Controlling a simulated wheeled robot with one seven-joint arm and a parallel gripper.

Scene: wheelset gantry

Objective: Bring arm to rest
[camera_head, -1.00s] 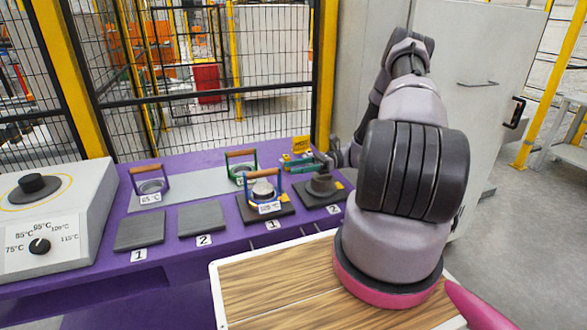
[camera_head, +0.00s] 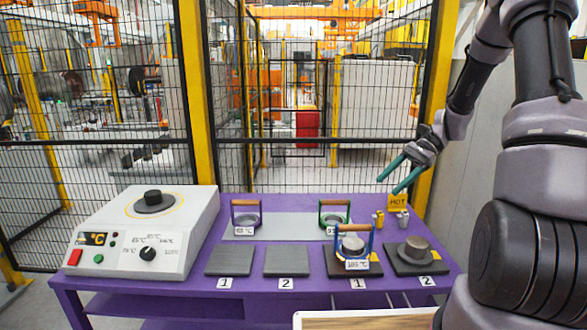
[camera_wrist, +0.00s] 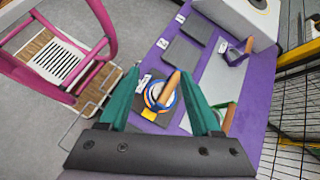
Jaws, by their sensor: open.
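My gripper (camera_head: 388,186) is open and empty, its two teal fingers apart above the back right of the purple table (camera_head: 310,277). In the wrist view my gripper (camera_wrist: 158,85) points down over the table with nothing between its fingers. A blue-framed ring tool with a wooden handle (camera_head: 354,248) stands around a metal hub on the dark plate marked 1. It also shows in the wrist view (camera_wrist: 163,92). A green-framed tool (camera_head: 334,217) and a purple-framed tool (camera_head: 246,216) stand on the grey strip behind.
A heater (camera_head: 146,234) with a knob stands at the left. Grey pads (camera_head: 228,260) lie in front. A dark hub (camera_head: 416,250) sits on plate 2, near a HOT sign (camera_head: 397,202). Mesh fencing (camera_head: 320,120) stands behind. A wooden-topped surface (camera_head: 365,320) is at the front.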

